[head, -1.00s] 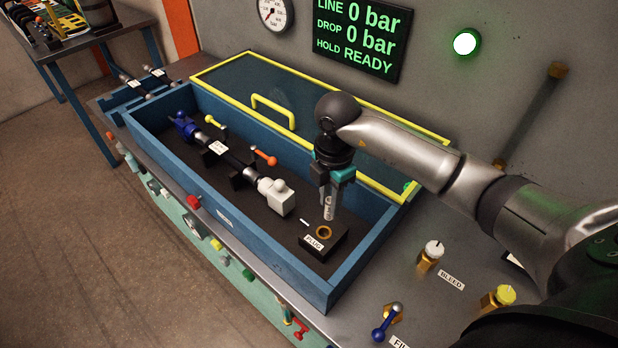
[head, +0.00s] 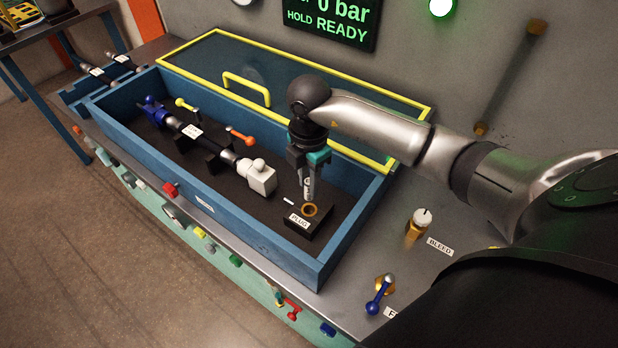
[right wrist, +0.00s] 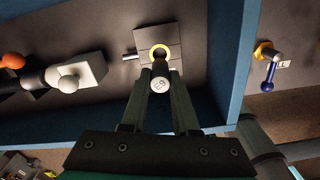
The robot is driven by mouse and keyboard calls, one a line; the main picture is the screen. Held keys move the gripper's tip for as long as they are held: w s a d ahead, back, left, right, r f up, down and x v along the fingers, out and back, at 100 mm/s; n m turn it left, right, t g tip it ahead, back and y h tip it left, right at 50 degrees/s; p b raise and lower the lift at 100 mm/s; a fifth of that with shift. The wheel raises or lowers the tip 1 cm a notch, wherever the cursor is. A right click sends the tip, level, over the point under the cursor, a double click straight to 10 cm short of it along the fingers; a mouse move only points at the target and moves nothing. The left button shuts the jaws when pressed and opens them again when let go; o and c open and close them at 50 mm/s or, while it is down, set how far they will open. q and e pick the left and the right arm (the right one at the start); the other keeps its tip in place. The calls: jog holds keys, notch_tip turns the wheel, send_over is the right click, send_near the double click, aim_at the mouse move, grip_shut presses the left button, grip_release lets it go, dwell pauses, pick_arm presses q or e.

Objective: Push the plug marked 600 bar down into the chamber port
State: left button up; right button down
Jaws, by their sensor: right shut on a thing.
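The silver plug (head: 308,187) hangs upright from my right gripper (head: 308,168), which is shut on it inside the blue chamber (head: 226,221). Its lower end is at or just above the brass ring of the chamber port (head: 311,210), on a dark block labelled PLUG; I cannot tell whether it touches. In the right wrist view the plug's marked round end (right wrist: 160,83) sits between the fingers, its print too small to read surely. The brass ring (right wrist: 160,51) shows just beyond it. My left gripper is not in view.
A hose with a white end block (head: 258,177) lies in the chamber left of the port. The yellow-framed lid (head: 340,97) stands open behind. A bleed knob (head: 416,227) and a blue-handled valve (head: 378,294) are to the right. The display reads HOLD READY.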

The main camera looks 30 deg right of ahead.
notch_tip(320, 180, down, 4)
jog(key=shift+r+b, duration=0.25)
jog(key=shift+b, duration=0.85)
jog(key=shift+f, duration=0.25)
jog(key=shift+p, duration=0.35)
dwell(0.6)
jog(key=shift+f+b, duration=1.25)
jog(key=shift+f, duration=0.6)
jog(key=c, duration=0.6)
grip_release()
jog(key=shift+r, duration=0.1)
notch_tip(320, 180, up, 15)
jog(key=shift+r+p, duration=0.1)
jog(key=shift+p, duration=0.4)
